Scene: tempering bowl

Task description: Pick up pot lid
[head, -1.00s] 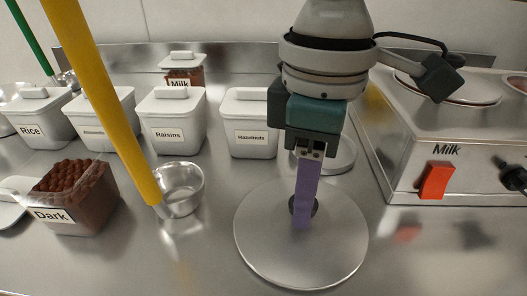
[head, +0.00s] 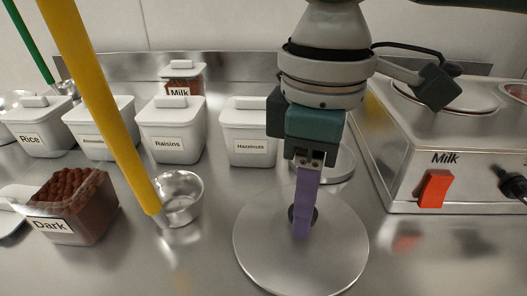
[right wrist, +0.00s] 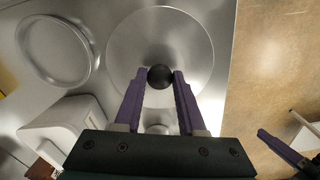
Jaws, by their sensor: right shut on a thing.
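The pot lid (head: 270,262) is a flat, round, silvery disc with a black knob. It appears to lie flat on the steel counter in the head view, and it also shows in the right wrist view (right wrist: 125,45). My right gripper (head: 302,228) points down at the lid's middle. In the right wrist view its two purple fingers (right wrist: 159,80) are shut on the black knob (right wrist: 160,76), one on each side. In that view a purple finger (right wrist: 282,148), apparently of my left gripper, shows at the lower right over the floor; its jaw state is not clear.
White tubs, including raisins (head: 168,144) and hazelnuts (head: 250,147), line the back. The Milk warmer (head: 440,190) stands at right.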

